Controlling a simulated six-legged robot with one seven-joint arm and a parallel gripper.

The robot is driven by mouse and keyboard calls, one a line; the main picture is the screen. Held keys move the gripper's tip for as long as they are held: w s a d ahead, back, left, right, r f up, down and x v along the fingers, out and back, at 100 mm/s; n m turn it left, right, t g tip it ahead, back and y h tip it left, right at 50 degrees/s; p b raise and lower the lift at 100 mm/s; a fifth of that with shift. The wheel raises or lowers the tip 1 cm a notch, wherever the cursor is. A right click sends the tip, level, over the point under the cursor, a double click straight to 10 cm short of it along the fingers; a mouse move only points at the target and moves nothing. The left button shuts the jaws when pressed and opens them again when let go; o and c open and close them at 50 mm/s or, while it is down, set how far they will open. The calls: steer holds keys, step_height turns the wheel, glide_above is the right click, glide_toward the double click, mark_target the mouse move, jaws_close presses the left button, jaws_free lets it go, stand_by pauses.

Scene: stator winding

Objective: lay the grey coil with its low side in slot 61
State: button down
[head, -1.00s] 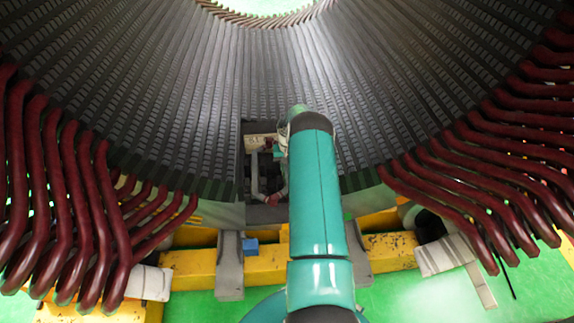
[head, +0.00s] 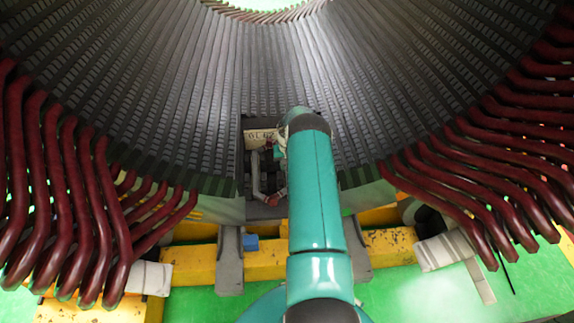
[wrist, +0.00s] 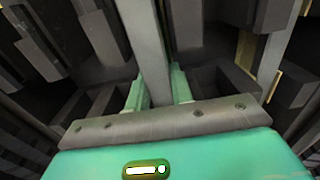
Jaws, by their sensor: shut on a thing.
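In the wrist view, my gripper (wrist: 158,92) has its two teal fingers closed on either side of a long grey bar, the grey coil (wrist: 150,45). The coil runs up and away from the jaws between dark blocks. I cannot tell which side of the coil is low. In the head view, the slotted stator bore (head: 180,100) curves around my teal arm, and the arm hides my gripper. A pale label (head: 262,136) with dark marks sits beside the arm, too small to read surely. I cannot identify slot 61.
Dark red coils (head: 60,210) stick out at the left, and more red coils (head: 490,190) at the right. A yellow beam (head: 195,262) with grey supports (head: 229,260) crosses below the stator. Dark blocks (wrist: 95,40) crowd the jaws. Green floor (head: 420,295) shows below.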

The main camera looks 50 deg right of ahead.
steer(key=shift+s+a+f, duration=0.1)
steer(key=shift+a+f, duration=0.05)
steer(key=shift+f, duration=0.65)
stand_by(0.4)
steer(key=c, duration=1.2)
jaws_free()
steer(key=shift+c, duration=0.2)
steer(key=shift+o, duration=0.5)
steer(key=shift+f, duration=0.2)
steer(key=shift+r, duration=0.3)
steer(key=shift+r, duration=0.45)
steer(key=shift+r, duration=0.5)
